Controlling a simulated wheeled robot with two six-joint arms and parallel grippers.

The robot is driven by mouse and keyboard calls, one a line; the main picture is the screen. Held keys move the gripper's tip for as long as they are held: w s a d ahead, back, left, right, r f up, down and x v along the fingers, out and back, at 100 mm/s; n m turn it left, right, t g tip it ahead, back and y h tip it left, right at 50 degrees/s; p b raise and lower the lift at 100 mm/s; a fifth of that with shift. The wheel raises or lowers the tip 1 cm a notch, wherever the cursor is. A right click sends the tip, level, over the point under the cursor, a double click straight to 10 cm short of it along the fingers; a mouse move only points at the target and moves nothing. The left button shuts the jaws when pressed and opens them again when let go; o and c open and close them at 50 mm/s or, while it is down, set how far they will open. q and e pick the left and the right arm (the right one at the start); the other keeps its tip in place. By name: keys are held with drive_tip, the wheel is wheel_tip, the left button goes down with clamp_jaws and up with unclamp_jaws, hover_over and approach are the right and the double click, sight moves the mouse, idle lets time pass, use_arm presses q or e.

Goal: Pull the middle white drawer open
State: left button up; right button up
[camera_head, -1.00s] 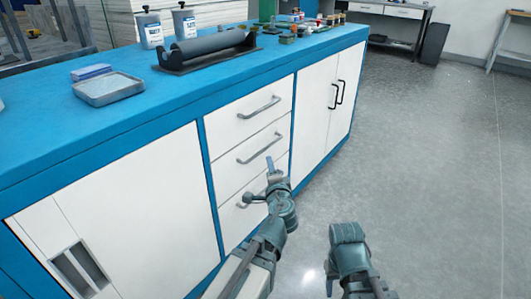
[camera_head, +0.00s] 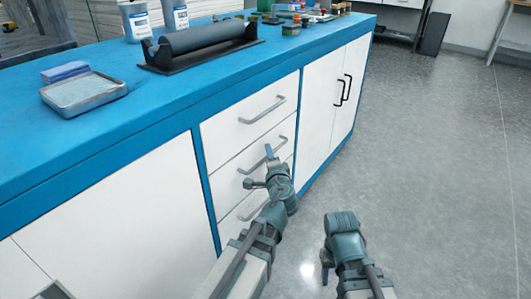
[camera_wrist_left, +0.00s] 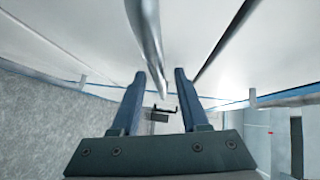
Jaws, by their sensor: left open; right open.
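The middle white drawer (camera_head: 229,171) is in the blue-framed cabinet, between a drawer above and one below. It looks closed. Its grey bar handle (camera_head: 250,165) is partly covered by my left gripper (camera_head: 258,167). My left gripper is open, with one finger above the handle and one below it in the head view. In the left wrist view a grey bar (camera_wrist_left: 150,50) runs between the two open fingers (camera_wrist_left: 160,78), with visible gaps beside it. My right gripper (camera_head: 342,235) is away from the cabinet, over the floor; its fingers are hardly visible.
The upper drawer handle (camera_head: 263,109) and lower drawer handle (camera_head: 250,207) are close by. The blue worktop (camera_head: 150,110) holds a tray (camera_head: 84,97) and a black roller (camera_head: 205,42). Double doors with black handles (camera_head: 343,90) are right of the drawers. The floor (camera_head: 430,160) is clear.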

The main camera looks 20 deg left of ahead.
use_arm(q)
drive_tip(key=shift+c, duration=0.3)
clamp_jaws()
idle(1.2)
